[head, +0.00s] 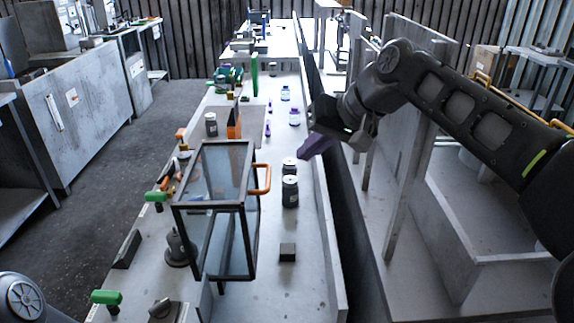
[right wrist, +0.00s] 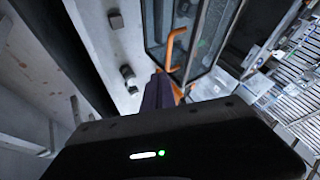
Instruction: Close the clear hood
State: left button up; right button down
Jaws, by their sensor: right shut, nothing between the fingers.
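The clear hood (head: 213,175) is a dark-framed box with glass panes on the long bench, left of centre in the head view. An orange handle (head: 268,180) sticks out from its right side. I cannot tell how far the hood stands open. The right wrist view shows the hood (right wrist: 210,30) and its handle (right wrist: 171,48) just beyond my fingers. My right gripper (head: 316,146) has purple fingers, shut and empty, above the bench to the right of the handle and apart from it. Its fingers also show in the right wrist view (right wrist: 158,90). My left gripper is not in view.
Two dark-lidded jars (head: 290,190) stand right of the hood, and a small dark block (head: 287,252) lies nearer. Green-handled and orange tools line the bench's left edge. A raised wall (head: 325,225) runs along its right side. The bench strip between hood and wall is partly clear.

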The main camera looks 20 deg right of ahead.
jog(key=x, duration=1)
jog(key=shift+p, duration=0.3)
